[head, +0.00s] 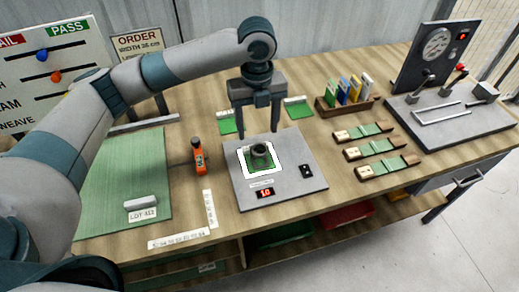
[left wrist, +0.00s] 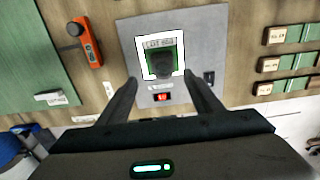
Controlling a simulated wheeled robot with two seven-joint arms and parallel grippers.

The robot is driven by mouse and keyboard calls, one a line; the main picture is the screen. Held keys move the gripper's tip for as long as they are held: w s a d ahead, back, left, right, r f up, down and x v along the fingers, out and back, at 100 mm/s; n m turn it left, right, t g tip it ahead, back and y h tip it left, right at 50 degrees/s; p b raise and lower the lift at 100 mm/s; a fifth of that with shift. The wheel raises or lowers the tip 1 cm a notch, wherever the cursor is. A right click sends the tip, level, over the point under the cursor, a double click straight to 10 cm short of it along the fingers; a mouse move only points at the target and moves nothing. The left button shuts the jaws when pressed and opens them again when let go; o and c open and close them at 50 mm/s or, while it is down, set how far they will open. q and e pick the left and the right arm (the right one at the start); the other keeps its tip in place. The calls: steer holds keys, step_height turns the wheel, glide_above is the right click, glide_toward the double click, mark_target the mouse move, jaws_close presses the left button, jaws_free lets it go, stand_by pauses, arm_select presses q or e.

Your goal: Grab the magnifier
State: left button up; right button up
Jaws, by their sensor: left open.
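A small dark round piece that looks like the magnifier (head: 261,153) stands on a green, white-bordered patch on the grey scale (head: 300,158). In the left wrist view the magnifier (left wrist: 163,69) shows dark over the patch, below a lot label, and the scale (left wrist: 208,25) lies around it. My left gripper (head: 256,128) points down above the scale, with its fingers apart and nothing between them. In the left wrist view the gripper's fingertips (left wrist: 163,82) are to either side of the magnifier's near end, apart from it. My right gripper is not in view.
An orange-handled tool (head: 198,155) lies left of the scale, beside a green mat (head: 120,190) with a lot block (head: 140,202). A wooden card holder (head: 347,103) stands behind right. Several green sample strips (head: 375,150) lie to the right, before a gauge device (head: 436,50).

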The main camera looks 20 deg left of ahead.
mark_target(260, 148)
arm_select(q)
step_height(260, 148, down, 4)
steer(key=shift+r+p, duration=0.1)
steer(key=shift+p, duration=0.35)
steer(key=shift+f, duration=0.45)
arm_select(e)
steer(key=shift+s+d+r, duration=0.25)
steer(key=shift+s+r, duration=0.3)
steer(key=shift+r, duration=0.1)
arm_select(q)
steer(key=shift+f+p, duration=0.5)
steer(key=f, duration=0.1)
steer(key=f+p, duration=0.1)
steer(key=f, duration=0.1)
steer(key=shift+w+d, duration=0.15)
steer(key=shift+d, duration=0.05)
steer(key=shift+f, duration=0.6)
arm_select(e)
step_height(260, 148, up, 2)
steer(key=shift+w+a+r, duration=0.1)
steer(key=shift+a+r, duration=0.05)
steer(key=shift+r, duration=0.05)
